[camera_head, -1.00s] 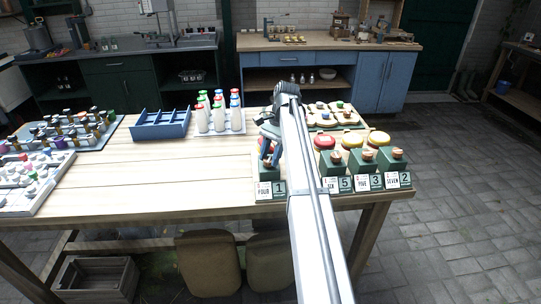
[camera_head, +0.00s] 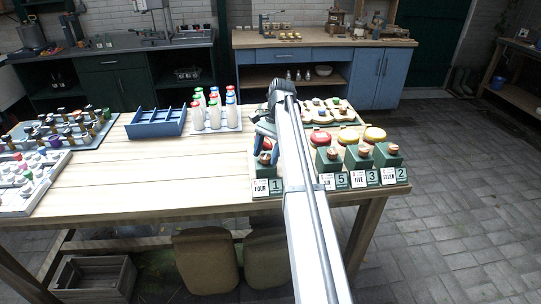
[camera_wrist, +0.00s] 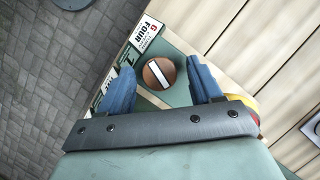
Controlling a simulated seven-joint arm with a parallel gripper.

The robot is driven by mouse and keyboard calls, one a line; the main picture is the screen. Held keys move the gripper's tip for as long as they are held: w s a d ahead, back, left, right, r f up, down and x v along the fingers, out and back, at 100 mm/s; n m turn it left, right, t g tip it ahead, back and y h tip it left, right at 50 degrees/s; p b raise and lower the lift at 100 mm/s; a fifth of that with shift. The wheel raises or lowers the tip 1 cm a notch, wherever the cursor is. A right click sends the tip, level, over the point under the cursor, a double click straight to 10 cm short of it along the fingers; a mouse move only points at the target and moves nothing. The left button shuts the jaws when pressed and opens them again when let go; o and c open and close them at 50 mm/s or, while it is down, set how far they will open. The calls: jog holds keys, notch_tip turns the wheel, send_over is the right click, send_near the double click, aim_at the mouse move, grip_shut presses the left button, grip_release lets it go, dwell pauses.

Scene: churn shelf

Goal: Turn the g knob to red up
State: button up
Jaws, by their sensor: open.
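The g knob is a round copper-brown knob (camera_wrist: 159,73) with a white bar across its top, on a green block. In the wrist view the bar runs nearly up and down, tilted; no red shows on it. Beside it is a white card reading G FOUR (camera_wrist: 146,32). In the head view the knob (camera_head: 265,158) sits on the left-hand block, above the FOUR card and the sign 1 (camera_head: 275,185). My gripper (camera_wrist: 159,67) is open, with one blue finger on each side of the knob. Whether the fingers touch it I cannot tell.
Similar green blocks with knobs (camera_head: 361,150) stand to the right, with red and yellow round tops behind them. Several bottles (camera_head: 214,113) and a blue divided tray (camera_head: 157,122) stand at the back. The left middle of the wooden table (camera_head: 150,180) is bare.

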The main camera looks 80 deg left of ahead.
jog(key=shift+m, duration=0.3)
